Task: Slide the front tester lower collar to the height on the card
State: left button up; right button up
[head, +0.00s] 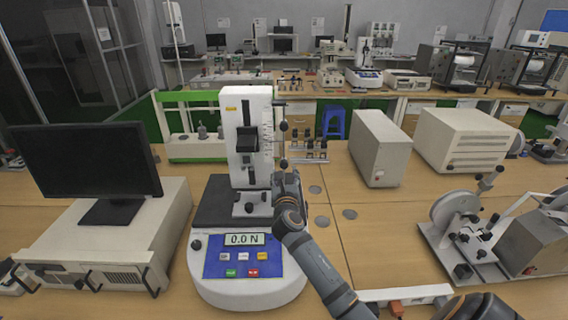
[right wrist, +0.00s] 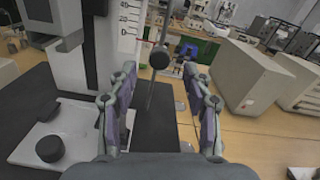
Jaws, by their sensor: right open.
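The front tester (head: 248,292) has a white column, a blue panel and a display reading 0.0 N. A thin rod stands at the column's right with two black round collars. The lower collar (head: 283,163) is just above my right gripper (head: 286,178). In the right wrist view, my right gripper (right wrist: 160,75) is open, with its fingers on either side of the rod (right wrist: 151,95). A black round collar (right wrist: 158,57) on the rod, apparently the lower one, shows beyond the fingertips. I cannot make out a card with a height. My left gripper is out of view.
A monitor (head: 85,165) on a pale case stands left of the tester. A grey box (head: 380,148) and a larger cream unit (head: 462,140) stand right. A wheeled device (head: 455,215) is at the far right.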

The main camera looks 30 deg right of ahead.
aim_at(284, 165)
jog(key=x, duration=0.6)
jog(key=shift+s+f, duration=0.1)
jog(key=shift+f, duration=0.2)
jog(key=shift+w+d+r, duration=0.1)
jog(key=shift+w+d, duration=0.1)
jog(key=shift+w, duration=0.15)
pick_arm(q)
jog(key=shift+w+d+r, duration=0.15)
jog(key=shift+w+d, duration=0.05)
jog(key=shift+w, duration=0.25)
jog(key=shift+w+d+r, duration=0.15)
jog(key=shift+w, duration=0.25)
pick_arm(e)
grip_shut()
